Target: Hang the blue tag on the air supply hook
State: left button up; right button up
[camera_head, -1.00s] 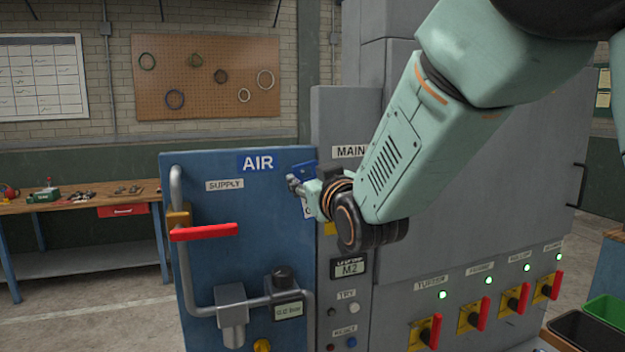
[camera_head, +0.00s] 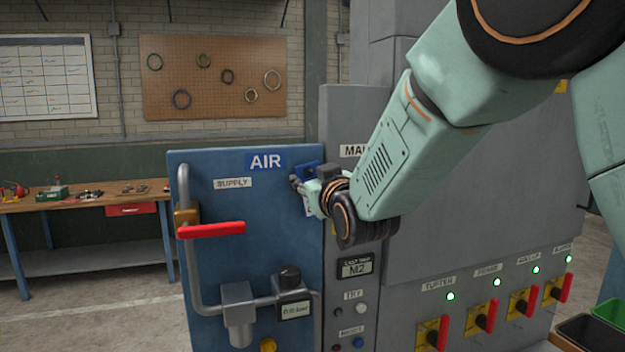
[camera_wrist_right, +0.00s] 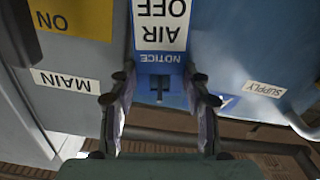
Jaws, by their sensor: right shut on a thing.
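My right gripper (camera_head: 301,186) is shut on the blue tag (camera_head: 307,170), in front of the upper right part of the blue air panel (camera_head: 275,220). In the right wrist view the tag (camera_wrist_right: 158,66) shows upside down between the fingers of the gripper (camera_wrist_right: 160,108). It has a blue "NOTICE" band with a dark slot and a white "AIR OFF" face. I cannot make out the air supply hook. I cannot tell whether the tag touches the panel. My left gripper is not in view.
The panel carries a pipe with a red valve handle (camera_head: 211,230), a "SUPPLY" label (camera_head: 233,183) and a gauge (camera_head: 294,310). The grey main cabinet (camera_head: 470,240) with red-handled switches stands to the right. A workbench (camera_head: 90,200) is at the back left.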

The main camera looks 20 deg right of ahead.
dwell(0.3)
jog(key=o, duration=1.2)
jog(key=shift+s, duration=0.15)
